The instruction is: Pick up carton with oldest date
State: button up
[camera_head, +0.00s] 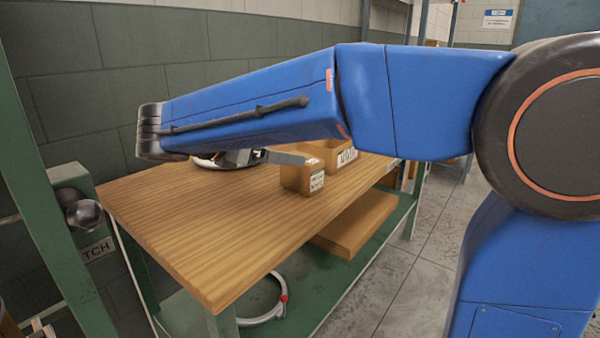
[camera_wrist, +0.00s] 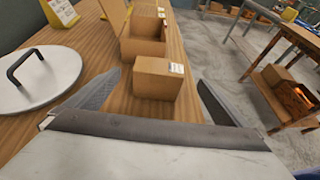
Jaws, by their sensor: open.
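Small brown cartons stand in a row on the wooden table (camera_head: 200,225). The nearest carton (camera_wrist: 152,80) has a white label on its right top edge; it also shows in the head view (camera_head: 294,180). No carton is held. In the head view my arm hides much of the gripper.
A round pale lid with a black handle (camera_wrist: 55,82) lies left of my gripper. A yellow-and-white sign (camera_wrist: 64,12) stands beyond it. A flat carton (camera_head: 355,220) and a metal ring (camera_head: 263,308) are on the lower shelf. The table's front left is clear.

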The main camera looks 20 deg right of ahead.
aim_at(310, 162)
jog(key=x, duration=1)
jog(key=shift+s+f, duration=0.1)
jog(key=shift+f+x, duration=0.2)
jog(key=shift+x, duration=1.1)
jog(key=shift+f+x, duration=0.2)
jog(key=shift+x, duration=1.1)
jog(key=shift+s+a, duration=0.1)
jog(key=shift+a, duration=0.1)
jog(key=shift+c, duration=0.6)
jog(key=c, duration=1.3)
